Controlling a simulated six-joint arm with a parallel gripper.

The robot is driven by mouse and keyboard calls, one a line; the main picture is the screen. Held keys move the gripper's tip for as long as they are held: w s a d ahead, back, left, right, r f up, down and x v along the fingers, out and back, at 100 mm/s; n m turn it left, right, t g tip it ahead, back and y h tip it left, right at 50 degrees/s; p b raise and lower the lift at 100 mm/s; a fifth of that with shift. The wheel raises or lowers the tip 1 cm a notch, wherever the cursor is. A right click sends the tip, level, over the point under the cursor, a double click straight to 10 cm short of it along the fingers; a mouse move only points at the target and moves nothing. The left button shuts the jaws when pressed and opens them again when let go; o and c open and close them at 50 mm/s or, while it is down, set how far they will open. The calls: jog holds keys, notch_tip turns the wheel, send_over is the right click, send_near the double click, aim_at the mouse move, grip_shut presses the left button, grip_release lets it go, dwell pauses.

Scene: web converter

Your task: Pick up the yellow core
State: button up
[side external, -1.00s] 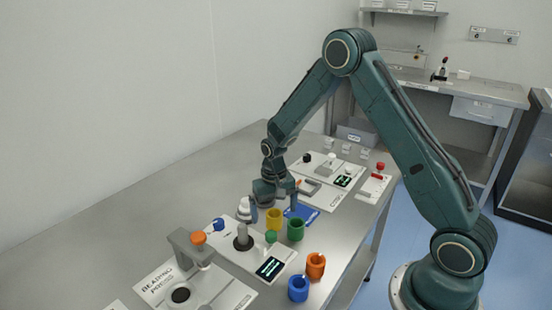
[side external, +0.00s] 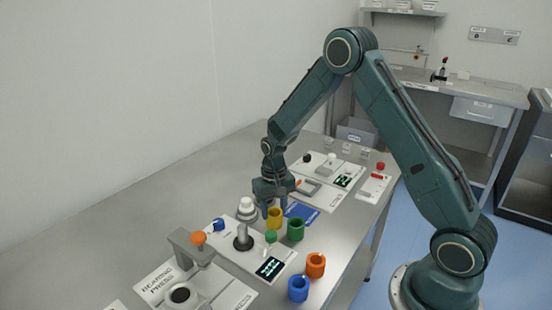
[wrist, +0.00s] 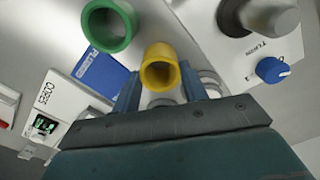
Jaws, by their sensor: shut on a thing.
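The yellow core (side external: 274,220) is a short hollow tube standing near the middle of the bench in the side external view. My gripper (side external: 273,208) is directly above it with its fingers reaching down around it. In the wrist view the yellow core (wrist: 160,70) sits between the two blue fingers, and my gripper (wrist: 165,88) is shut on it. I cannot tell whether the core is clear of the bench. The far sides of the fingers are partly hidden by the core and the gripper body.
A green core (side external: 295,229) stands close to the right of the yellow one, beside a blue card (side external: 303,212). An orange core (side external: 316,264) and a blue core (side external: 298,288) stand nearer the front. A machine with a white-topped post (side external: 244,230) is close on the left.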

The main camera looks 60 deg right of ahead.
jog(key=shift+r, duration=2.8)
